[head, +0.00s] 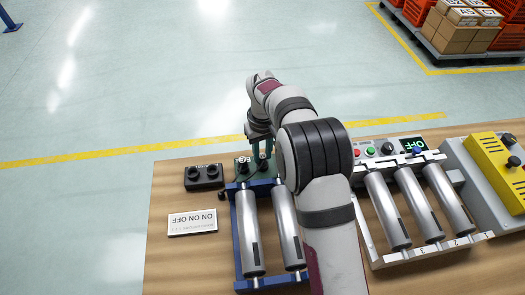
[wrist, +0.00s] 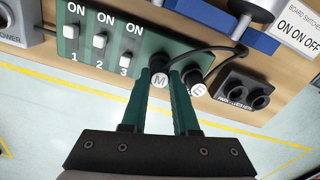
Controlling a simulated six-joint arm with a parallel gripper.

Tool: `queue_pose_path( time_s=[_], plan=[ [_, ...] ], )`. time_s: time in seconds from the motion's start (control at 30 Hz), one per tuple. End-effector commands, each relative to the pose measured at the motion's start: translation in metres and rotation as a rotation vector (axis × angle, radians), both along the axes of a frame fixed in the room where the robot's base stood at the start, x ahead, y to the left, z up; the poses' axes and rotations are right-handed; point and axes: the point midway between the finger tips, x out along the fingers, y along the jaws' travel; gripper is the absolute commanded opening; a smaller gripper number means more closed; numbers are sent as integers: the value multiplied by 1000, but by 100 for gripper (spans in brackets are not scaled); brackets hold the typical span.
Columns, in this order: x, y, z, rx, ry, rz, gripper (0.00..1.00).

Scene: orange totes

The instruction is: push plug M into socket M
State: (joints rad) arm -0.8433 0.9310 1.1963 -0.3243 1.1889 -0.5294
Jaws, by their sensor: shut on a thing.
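Plug M (wrist: 160,80), with a white cap marked M and a dark body, sits between the two green fingers of my gripper (wrist: 162,76) in the wrist view. The fingers are shut on it. It is at the near edge of the green switch board (wrist: 75,42). Socket M is hidden behind the plug and fingers, so I cannot tell whether the plug is in it. In the head view my gripper (head: 262,152) is over the board's far end, and the plug is not clear there.
A second plug, marked E (wrist: 196,90), is close to the right finger. Black cables loop beside the plugs. A black two-hole block (wrist: 245,95) stands to the right, also in the head view (head: 203,176). Metal cylinders (head: 250,232) lie in a blue rack. A sign (head: 192,222) lies left.

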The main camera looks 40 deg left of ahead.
Motion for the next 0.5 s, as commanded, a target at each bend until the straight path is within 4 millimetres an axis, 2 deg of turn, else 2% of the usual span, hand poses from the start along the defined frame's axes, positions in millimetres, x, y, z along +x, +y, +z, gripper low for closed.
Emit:
queue_pose_path(
  time_s=[0.5],
  plan=[
    [0,0,-5,-1,1,0,0]
  ],
)
